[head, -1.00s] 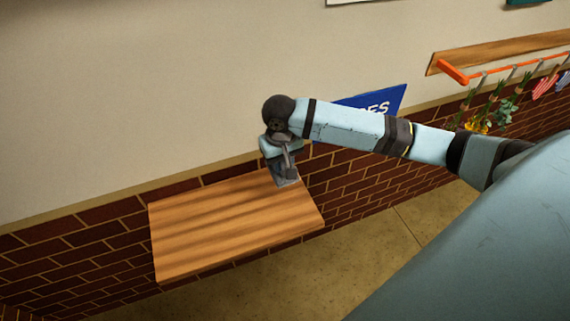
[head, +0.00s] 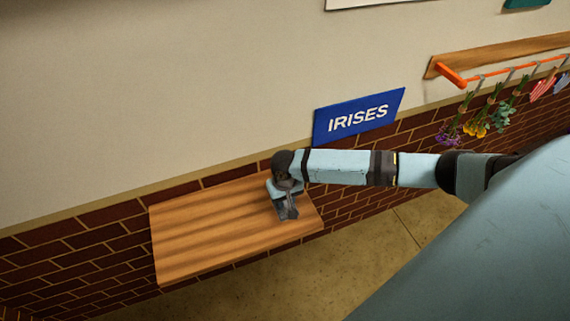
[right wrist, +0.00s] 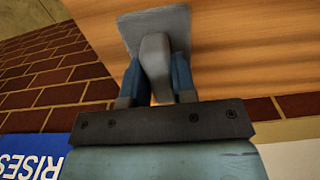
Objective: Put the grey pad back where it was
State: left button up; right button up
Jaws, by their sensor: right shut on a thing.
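The grey pad (right wrist: 150,22) shows in the right wrist view as a flat square plate with a raised grip (right wrist: 156,66). My right gripper (right wrist: 155,80) is shut on that grip. In the head view my right gripper (head: 287,208) is over the right part of the wooden shelf (head: 195,240), and the pad is mostly hidden under it. The shelf's boards also show behind the pad in the right wrist view (right wrist: 240,50). I cannot tell whether the pad touches the shelf. My left gripper is not in view.
A blue sign reading IRISES (head: 358,117) is on the wall behind my right arm. An orange rail (head: 500,72) with hanging flower bunches (head: 478,120) is at the upper right. The left and middle of the shelf are bare. Brick wall runs below and beside it.

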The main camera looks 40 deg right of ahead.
aim_at(285, 205)
jog(key=shift+f, duration=1.6)
jog(key=o, duration=0.8)
jog(key=shift+o, duration=0.2)
jog(key=shift+r, duration=0.1)
notch_tip(285, 205, up, 11)
jog(key=shift+a+r, duration=0.1)
jog(key=shift+r, duration=0.1)
jog(key=s+a+f+n+t+y, duration=0.2)
jog(key=s+a+f+t+y, duration=0.15)
jog(key=a, duration=0.35)
jog(key=s+a+f+n+t+y, duration=0.2)
jog(key=s+a+f, duration=0.15)
jog(key=a, duration=0.45)
jog(key=s+d+t+h, duration=0.1)
jog(key=s+d+t, duration=0.1)
jog(key=s, duration=0.3)
jog(key=s+d+n+t+h, duration=0.1)
jog(key=s+d+t, duration=0.1)
jog(key=s, duration=0.4)
jog(key=shift+n+t, duration=0.3)
jog(key=shift+t, duration=0.45)
